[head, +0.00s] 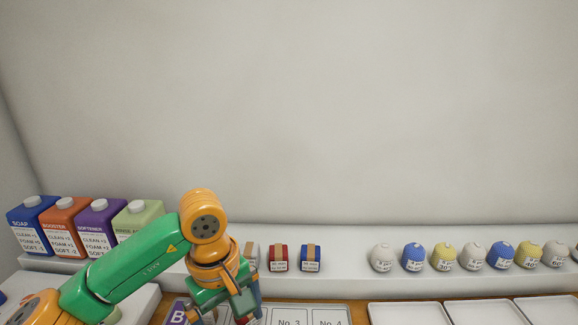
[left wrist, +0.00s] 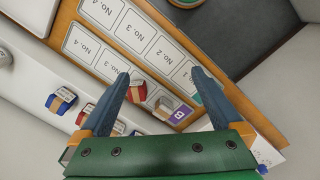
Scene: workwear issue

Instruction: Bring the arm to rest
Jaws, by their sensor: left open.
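My left arm, green and orange, reaches in from the lower left of the head view. Its gripper (head: 236,308) hangs pointing down over the front of the counter, in front of the shelf. In the left wrist view the two blue fingers of the gripper (left wrist: 160,72) stand wide apart, with nothing held between them. Below and between the fingers lie a small red box (left wrist: 138,92), a pale box (left wrist: 167,104) and a purple B tag (left wrist: 179,115). The fingers partly hide the numbered card (head: 290,318) area in the head view. My right gripper is not in view.
Coloured jugs (head: 97,222) stand on the shelf at left. A red box (head: 278,258) and a blue box (head: 310,258) stand mid-shelf. Several labelled balls (head: 443,257) line the right. White trays (head: 408,314) sit in front. The space above the shelf is clear.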

